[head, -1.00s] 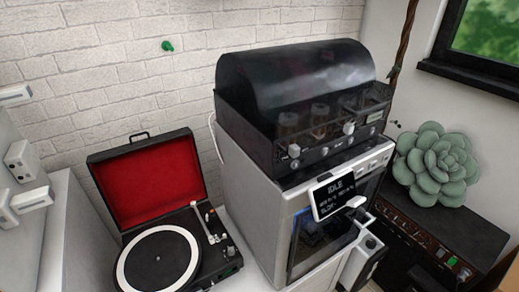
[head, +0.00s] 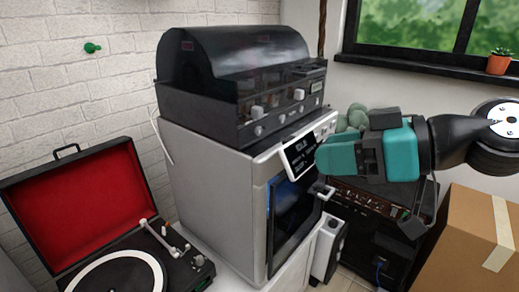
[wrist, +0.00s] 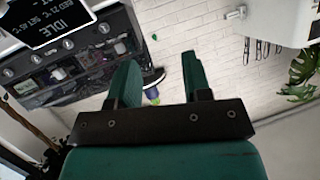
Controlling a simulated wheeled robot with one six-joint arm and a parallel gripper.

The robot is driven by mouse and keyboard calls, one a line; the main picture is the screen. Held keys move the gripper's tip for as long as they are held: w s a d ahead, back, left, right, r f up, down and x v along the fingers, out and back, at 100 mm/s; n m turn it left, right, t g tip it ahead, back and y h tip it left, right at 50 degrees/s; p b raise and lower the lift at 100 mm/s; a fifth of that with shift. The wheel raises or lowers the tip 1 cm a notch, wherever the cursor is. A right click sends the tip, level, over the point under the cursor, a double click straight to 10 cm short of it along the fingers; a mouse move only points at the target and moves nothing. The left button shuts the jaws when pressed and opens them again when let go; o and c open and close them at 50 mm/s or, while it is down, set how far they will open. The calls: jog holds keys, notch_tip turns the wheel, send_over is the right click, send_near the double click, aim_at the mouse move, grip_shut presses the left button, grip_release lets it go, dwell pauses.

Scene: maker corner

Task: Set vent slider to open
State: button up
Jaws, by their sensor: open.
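The black machine with a domed smoky cover (head: 235,65) stands on a white cabinet-like unit (head: 210,185) in the head view. Its front carries several pale knobs or sliders, among them one at the front left (head: 257,112) and one to its right (head: 298,94). I cannot tell which is the vent slider or how it is set. A tilted black screen (head: 300,155) is below them; it shows upside down in the wrist view, reading IDLE (wrist: 65,25). My gripper (wrist: 160,75) is open and empty, its teal fingers apart. In the head view its teal body (head: 368,155) is right of the screen.
A record player with a red-lined lid (head: 85,205) stands at left. A cardboard box (head: 470,240) is at lower right. A black unit with a row of controls (head: 370,200) is behind my gripper, with a mostly hidden succulent (head: 352,117). A window is behind.

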jog(key=w+d+m+t+y+b, duration=0.1)
jog(key=w+d+t+b, duration=0.2)
jog(key=w+d+t, duration=0.15)
jog(key=p, duration=0.6)
send_near(261, 110)
jog(key=shift+t, duration=0.35)
jog(key=x, duration=0.7)
jog(key=shift+w+a, duration=0.15)
jog(key=shift+a, duration=0.25)
jog(key=shift+w+a+f+p, duration=0.15)
jog(key=shift+w+a+p, duration=0.2)
jog(key=shift+a, duration=0.15)
